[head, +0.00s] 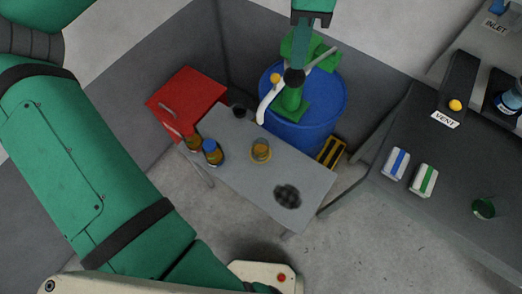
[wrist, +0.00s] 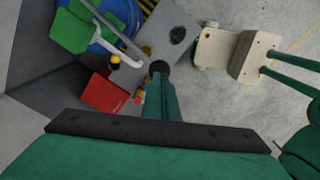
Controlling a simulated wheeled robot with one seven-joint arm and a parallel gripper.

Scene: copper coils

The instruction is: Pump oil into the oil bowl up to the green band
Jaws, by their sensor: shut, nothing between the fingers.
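A blue drum (head: 322,113) carries a green pump (head: 291,98) with a white curved spout (head: 268,102) and a grey lever (head: 325,60) ending in a black knob (head: 293,79). My gripper (head: 296,68) is shut, its fingertips at the knob; the wrist view (wrist: 160,72) also shows them there. I cannot tell whether they touch it. A small glass bowl (head: 260,150) with amber oil stands on the grey table, just nearer than the spout's end. Whether the spout is over it is unclear. I cannot make out the green band or the oil level.
A dark round patch (head: 287,196) marks the table's near right. A dark bench (head: 440,178) at right holds two striped packs.

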